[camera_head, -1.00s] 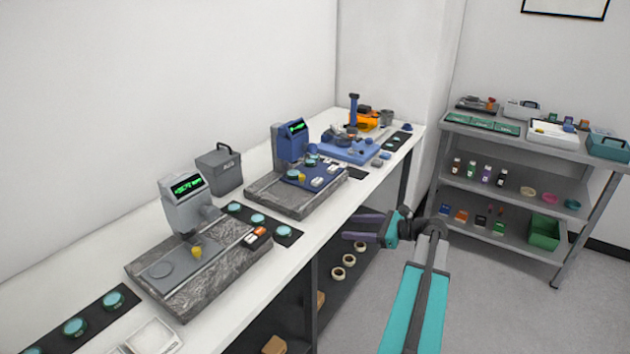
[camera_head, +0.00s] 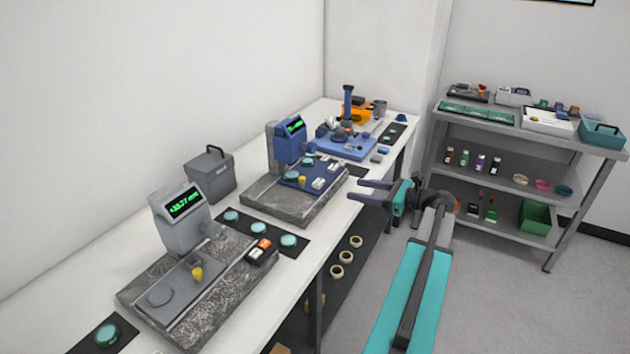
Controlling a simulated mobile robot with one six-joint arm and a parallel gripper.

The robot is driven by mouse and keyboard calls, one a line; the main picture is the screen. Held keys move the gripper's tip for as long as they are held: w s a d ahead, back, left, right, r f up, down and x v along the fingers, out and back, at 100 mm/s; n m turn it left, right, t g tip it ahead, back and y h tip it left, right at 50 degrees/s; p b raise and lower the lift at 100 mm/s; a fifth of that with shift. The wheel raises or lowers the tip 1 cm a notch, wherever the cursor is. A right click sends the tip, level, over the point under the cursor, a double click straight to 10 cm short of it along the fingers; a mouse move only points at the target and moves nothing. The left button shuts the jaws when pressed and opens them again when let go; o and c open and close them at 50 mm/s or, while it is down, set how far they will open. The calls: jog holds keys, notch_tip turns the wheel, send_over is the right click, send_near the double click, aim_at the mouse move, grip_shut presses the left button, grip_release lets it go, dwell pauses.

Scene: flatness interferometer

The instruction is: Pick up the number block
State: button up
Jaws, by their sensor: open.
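No numbers are legible, so I cannot tell for certain which piece is the number block. Small white blocks (camera_head: 318,184) lie on the blue plate of the second gauge (camera_head: 290,143). My gripper (camera_head: 355,189) is open and empty, its dark fingers pointing left.
Black mats with teal discs (camera_head: 288,241) lie on the white bench. A grey lidded box (camera_head: 210,172) stands at the wall. A blue device (camera_head: 346,146) is at the far end. A grey shelf unit (camera_head: 540,141) stands right. Open floor lies between bench and shelves.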

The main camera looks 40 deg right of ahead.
jog(key=shift+w, duration=0.15)
jog(key=p, duration=0.2)
send_near(322, 183)
jog(key=shift+x, duration=2.05)
jog(key=shift+w, duration=0.2)
jog(key=p+x, duration=0.1)
jog(key=x, duration=0.2)
jog(key=shift+w+a+p, duration=0.1)
jog(key=shift+w+p, duration=0.1)
jog(key=shift+p, duration=0.15)
jog(key=shift+x, duration=0.75)
jog(key=c, duration=1.1)
